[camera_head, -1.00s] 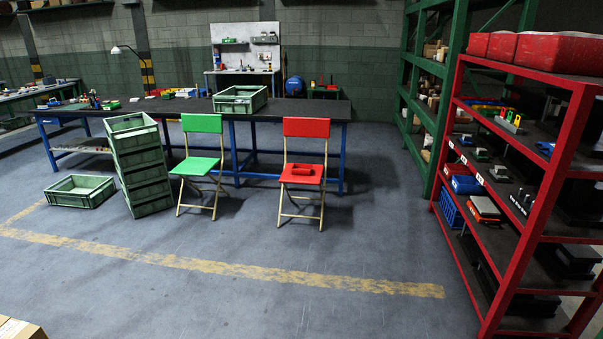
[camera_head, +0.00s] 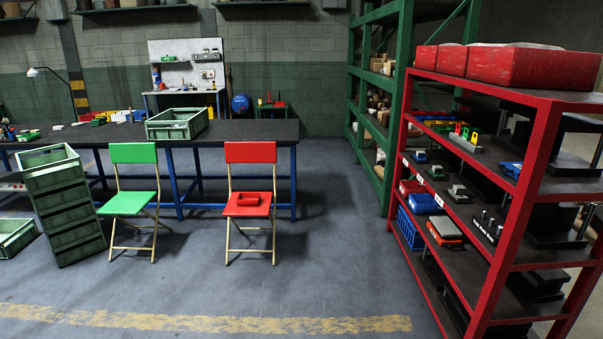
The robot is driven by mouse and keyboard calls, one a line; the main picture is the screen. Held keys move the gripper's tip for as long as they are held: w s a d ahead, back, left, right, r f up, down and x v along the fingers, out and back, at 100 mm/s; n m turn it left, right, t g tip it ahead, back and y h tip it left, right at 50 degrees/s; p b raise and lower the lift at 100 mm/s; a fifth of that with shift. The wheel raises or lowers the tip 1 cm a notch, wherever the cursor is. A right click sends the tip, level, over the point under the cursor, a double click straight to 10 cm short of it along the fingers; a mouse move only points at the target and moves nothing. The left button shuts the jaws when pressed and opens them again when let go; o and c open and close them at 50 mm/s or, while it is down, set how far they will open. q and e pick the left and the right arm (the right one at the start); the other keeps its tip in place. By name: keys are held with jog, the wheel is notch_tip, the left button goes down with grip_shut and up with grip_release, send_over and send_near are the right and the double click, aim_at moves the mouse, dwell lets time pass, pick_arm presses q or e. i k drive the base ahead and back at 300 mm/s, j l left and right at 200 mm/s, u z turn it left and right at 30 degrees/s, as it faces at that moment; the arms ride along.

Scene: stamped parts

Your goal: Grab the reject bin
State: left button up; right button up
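No bin in view carries a readable reject label. A small red open bin (camera_head: 249,198) with a handle-like divider sits on the seat of the red folding chair (camera_head: 250,153). Several larger red bins (camera_head: 545,69) stand in a row on top of the red rack (camera_head: 530,150) at the right. I cannot tell from the picture alone which red one is the reject bin. Neither of my grippers is in view.
A green folding chair (camera_head: 133,153) stands left of the red chair, beside stacked green crates (camera_head: 65,205). A long dark-topped table (camera_head: 255,131) with a green crate (camera_head: 177,124) runs behind the chairs. The floor (camera_head: 330,270) before the chairs is clear, crossed by a yellow line (camera_head: 200,322).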

aim_at(244, 198)
jog(key=i+z, duration=0.1)
jog(key=i, duration=2.45)
jog(key=i+u, duration=0.15)
jog(key=i, duration=0.4)
jog(key=i+l+u, duration=0.15)
jog(key=i, duration=0.4)
jog(key=i+l+u, duration=0.15)
jog(key=i, duration=0.4)
jog(key=l, duration=0.1)
